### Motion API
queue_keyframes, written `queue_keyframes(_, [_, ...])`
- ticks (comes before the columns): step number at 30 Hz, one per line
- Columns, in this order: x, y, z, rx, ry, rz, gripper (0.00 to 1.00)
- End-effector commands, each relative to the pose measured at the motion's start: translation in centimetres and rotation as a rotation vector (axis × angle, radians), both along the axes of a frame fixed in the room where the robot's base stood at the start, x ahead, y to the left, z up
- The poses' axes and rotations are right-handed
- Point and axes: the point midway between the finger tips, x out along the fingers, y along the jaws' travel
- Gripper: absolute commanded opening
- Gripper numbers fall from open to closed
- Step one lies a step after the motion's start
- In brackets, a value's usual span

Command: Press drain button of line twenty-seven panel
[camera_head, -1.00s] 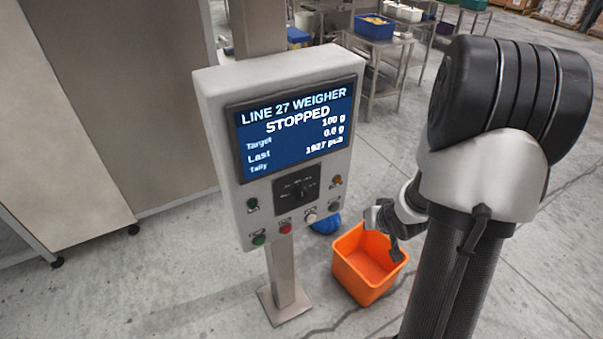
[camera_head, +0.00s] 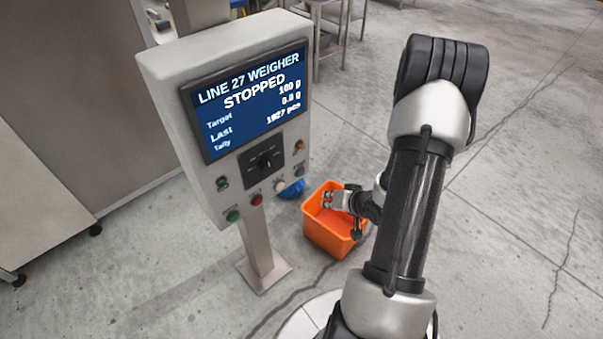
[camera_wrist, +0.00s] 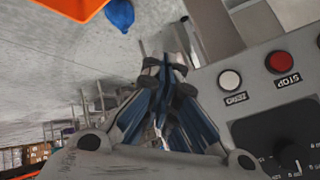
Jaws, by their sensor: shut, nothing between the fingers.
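The line 27 weigher panel (camera_head: 224,125) is a grey box on a post, its blue screen (camera_head: 250,108) reading STOPPED. Below the screen are a black rotary knob (camera_head: 264,162), a green button (camera_head: 232,216), a red button (camera_head: 257,199), a white button (camera_head: 279,186), a dark button (camera_head: 299,172), and small orange and green ones. The wrist view shows white ZERO (camera_wrist: 230,80) and red STOP (camera_wrist: 279,61) buttons. No drain label is readable. My gripper (camera_head: 326,200) is shut and empty, right of the panel's lower corner, pointing left. In the wrist view its fingertips (camera_wrist: 166,66) are apart from the panel.
An orange bin (camera_head: 333,238) stands on the floor below my gripper, with a blue object (camera_head: 291,189) beside it. A grey cabinet (camera_head: 95,90) is left of the panel. Metal tables (camera_head: 330,40) stand behind. The floor at right is clear.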

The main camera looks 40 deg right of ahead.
Motion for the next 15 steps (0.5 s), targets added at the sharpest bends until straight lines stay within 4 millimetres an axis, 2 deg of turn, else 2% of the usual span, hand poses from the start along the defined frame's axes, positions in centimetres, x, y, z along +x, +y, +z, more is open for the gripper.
queue_keyframes(15, [6.6, 0.6, 0.1, -0.002, 0.000, 0.004, 0.00])
